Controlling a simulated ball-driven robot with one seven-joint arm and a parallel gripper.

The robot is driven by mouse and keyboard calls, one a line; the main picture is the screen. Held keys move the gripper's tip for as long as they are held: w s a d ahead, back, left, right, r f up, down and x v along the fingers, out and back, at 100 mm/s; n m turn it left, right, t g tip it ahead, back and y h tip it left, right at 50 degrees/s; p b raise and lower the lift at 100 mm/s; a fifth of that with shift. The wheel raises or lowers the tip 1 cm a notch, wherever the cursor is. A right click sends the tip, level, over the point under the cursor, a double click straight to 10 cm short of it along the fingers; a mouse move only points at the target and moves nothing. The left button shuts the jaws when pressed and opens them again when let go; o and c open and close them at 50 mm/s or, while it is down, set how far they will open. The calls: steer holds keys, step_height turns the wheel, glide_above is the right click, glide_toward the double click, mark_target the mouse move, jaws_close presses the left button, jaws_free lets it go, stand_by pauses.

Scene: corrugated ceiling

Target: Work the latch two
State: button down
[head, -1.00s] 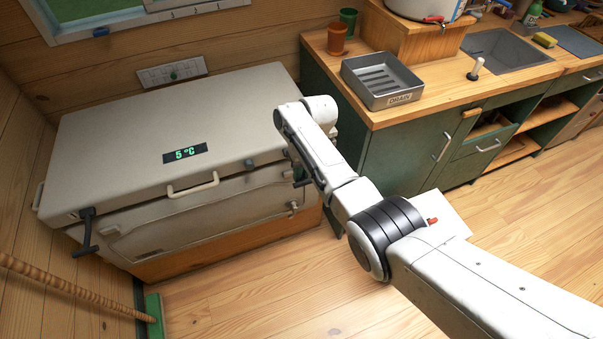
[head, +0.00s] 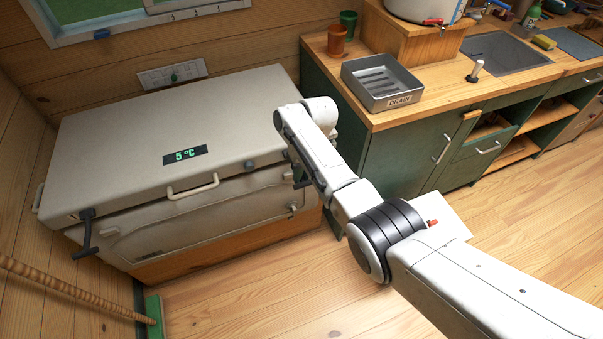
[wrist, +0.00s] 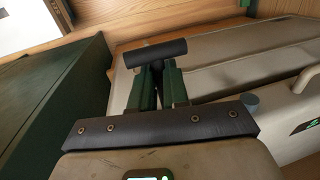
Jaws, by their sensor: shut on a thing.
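The pale chest cooler (head: 170,115) stands against the wall with its lid down. Its left latch (head: 86,235) has a black handle hanging at the front left corner. The right latch, at the front right, is largely behind my arm in the head view; a dark handle bar (head: 303,183) shows beside the arm. In the wrist view the black T-shaped handle (wrist: 157,52) lies across the tips of my gripper's green fingers (wrist: 158,82). The fingers are shut on its stem. The latch's mount is hidden from me.
The lid carries a 5 °C display (head: 185,154) and a white front handle (head: 193,186). A green cabinet (head: 405,150) with a wooden counter stands close on the right. A broom (head: 75,288) leans at the left.

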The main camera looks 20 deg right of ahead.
steer(key=shift+w+r, duration=0.25)
steer(key=shift+r, duration=0.05)
steer(key=c, duration=1.4)
jaws_free()
steer(key=o, duration=0.3)
steer(key=shift+s+f, duration=0.15)
steer(key=shift+f, duration=0.05)
step_height(320, 180, up, 11)
steer(key=d, duration=0.2)
steer(key=shift+f, duration=0.2)
